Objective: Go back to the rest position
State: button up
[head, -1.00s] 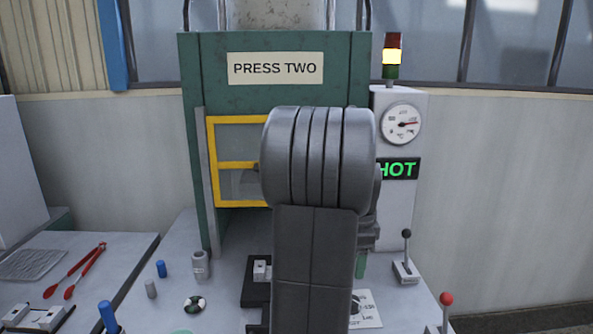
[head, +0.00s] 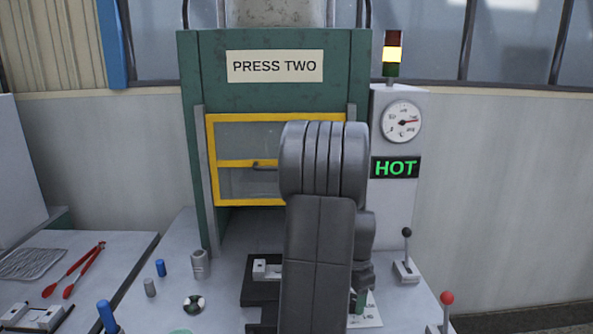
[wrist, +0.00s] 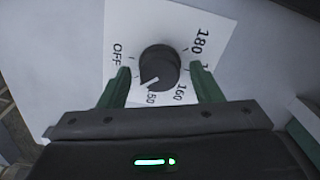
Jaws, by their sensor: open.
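My gripper (wrist: 160,75) is open in the wrist view, with one green finger on each side of a black knob (wrist: 160,66). A gap shows beside the knob; I cannot tell how far the fingertips are above the panel. The knob's white mark points down-left, near the partly hidden "150", on a white card with OFF, 160 and 180. In the head view my arm stands in front of the press (head: 275,110), and a green finger shows beside the card (head: 371,318). The knob is hidden there.
The yellow-framed door (head: 238,163) is down behind my arm. A lit HOT sign (head: 396,168), a gauge (head: 402,122), a black-knobbed lever (head: 406,262) and a red-knobbed lever (head: 446,308) are on the right. Red tongs (head: 72,270) lie on the left table.

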jog(key=n, duration=0.4)
jog(key=shift+n, duration=0.3)
jog(key=n, duration=0.3)
jog(key=shift+n, duration=0.4)
jog(key=n+b, duration=0.1)
jog(key=n, duration=0.3)
jog(key=shift+n, duration=1.9)
jog(key=shift+s, duration=0.1)
